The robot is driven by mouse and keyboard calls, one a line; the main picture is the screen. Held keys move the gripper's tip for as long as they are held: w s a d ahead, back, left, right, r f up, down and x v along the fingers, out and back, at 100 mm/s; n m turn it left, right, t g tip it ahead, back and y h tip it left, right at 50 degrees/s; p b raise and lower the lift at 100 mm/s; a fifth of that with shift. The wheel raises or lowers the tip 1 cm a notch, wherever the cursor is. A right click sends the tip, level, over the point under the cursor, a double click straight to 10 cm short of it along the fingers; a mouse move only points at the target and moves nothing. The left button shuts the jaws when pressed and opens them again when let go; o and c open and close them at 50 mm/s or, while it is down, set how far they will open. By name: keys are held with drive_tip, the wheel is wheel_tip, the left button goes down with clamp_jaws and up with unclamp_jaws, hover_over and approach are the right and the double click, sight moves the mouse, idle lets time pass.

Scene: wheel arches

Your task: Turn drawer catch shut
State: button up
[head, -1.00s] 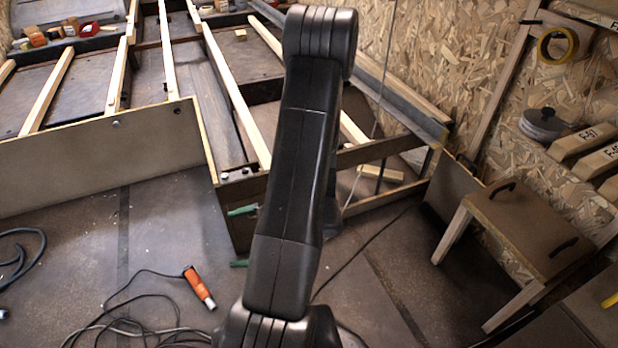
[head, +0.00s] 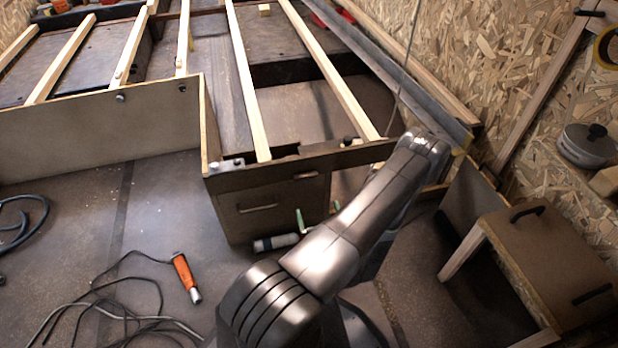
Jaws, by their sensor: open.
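The drawer front (head: 270,222) is a dark panel below the frame's front rail, with a pale bar handle (head: 258,208). It looks closed. A small light bar (head: 305,175) lies roughly level at the drawer's top edge; it looks like the catch, but it is too small to be sure which way it is turned. My gripper (head: 318,213) is mostly hidden behind my arm. Its greenish fingertips show low, by the right side of the drawer front, apart and with nothing seen between them. I cannot tell whether they touch the drawer.
A grey-white cylinder (head: 276,242) lies at the foot of the drawer. An orange-handled tool (head: 185,277) and black cables (head: 105,318) lie on the floor at left. A stool-like wooden piece (head: 545,255) stands at right. A long panel (head: 95,140) bounds the left side.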

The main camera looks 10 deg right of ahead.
sight(306, 177)
drive_tip(key=w+b, duration=0.1)
drive_tip(key=w, duration=0.8)
drive_tip(key=w+b, duration=0.1)
drive_tip(key=w, duration=0.3)
drive_tip(key=shift+w+a+b, duration=0.25)
drive_tip(key=shift+w+b, duration=0.1)
drive_tip(key=c, duration=1)
